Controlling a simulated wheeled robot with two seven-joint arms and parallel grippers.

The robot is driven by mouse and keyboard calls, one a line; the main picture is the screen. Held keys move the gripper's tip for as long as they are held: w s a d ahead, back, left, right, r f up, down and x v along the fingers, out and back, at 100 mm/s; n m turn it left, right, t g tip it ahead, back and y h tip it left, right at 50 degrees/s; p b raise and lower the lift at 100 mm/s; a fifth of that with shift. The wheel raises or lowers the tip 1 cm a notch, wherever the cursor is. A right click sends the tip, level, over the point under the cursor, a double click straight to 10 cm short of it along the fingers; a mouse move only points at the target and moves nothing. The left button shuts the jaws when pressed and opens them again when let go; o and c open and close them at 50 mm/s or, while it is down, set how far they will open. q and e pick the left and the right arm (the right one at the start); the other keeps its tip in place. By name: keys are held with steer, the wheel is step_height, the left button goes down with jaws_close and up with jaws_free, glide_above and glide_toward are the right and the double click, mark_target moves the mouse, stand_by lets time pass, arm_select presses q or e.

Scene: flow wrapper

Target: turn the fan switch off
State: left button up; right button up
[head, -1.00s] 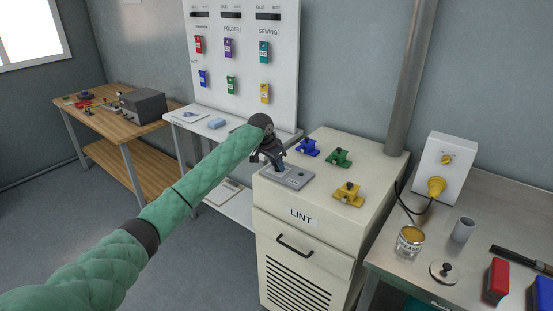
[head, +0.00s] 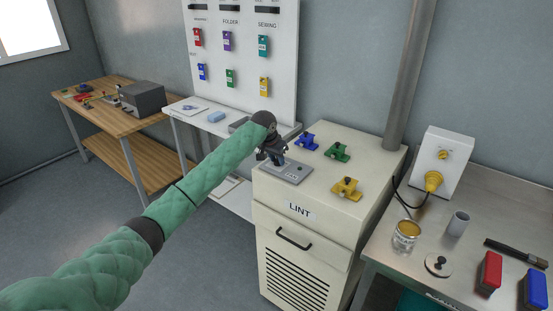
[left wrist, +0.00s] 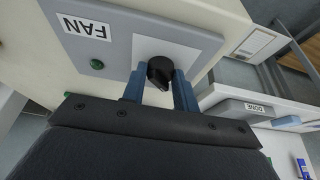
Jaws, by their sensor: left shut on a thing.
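The fan switch is a black knob (left wrist: 161,70) on a white square of a grey panel (left wrist: 120,45) labelled FAN, with a green lamp (left wrist: 97,64) beside it in the left wrist view. My left gripper (left wrist: 160,88) has its two blue fingers on either side of the knob and is shut on it. In the head view the left gripper (head: 277,158) is over the grey panel (head: 296,174) on top of the cream LINT cabinet (head: 290,245), and hides the knob. My right gripper is not in view.
Blue (head: 308,141), green (head: 338,152) and yellow (head: 346,188) clamp-like pieces stand on the cabinet beside the panel. A metal pipe (head: 408,80) rises behind them. A steel bench (head: 480,215) with a can and brush is at the right.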

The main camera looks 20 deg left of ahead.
arm_select(q)
steer(key=o, duration=1)
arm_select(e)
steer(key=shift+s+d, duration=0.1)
arm_select(q)
steer(key=shift+r, duration=0.2)
steer(key=b+v, duration=0.2)
steer(key=v, duration=0.4)
steer(key=shift+s+a+r+b, duration=0.1)
steer(key=shift+s+r+b, duration=0.05)
steer(key=shift+b, duration=0.15)
steer(key=shift+s+a+r, duration=0.1)
steer(key=shift+s+r, duration=0.05)
steer(key=shift+r, duration=0.3)
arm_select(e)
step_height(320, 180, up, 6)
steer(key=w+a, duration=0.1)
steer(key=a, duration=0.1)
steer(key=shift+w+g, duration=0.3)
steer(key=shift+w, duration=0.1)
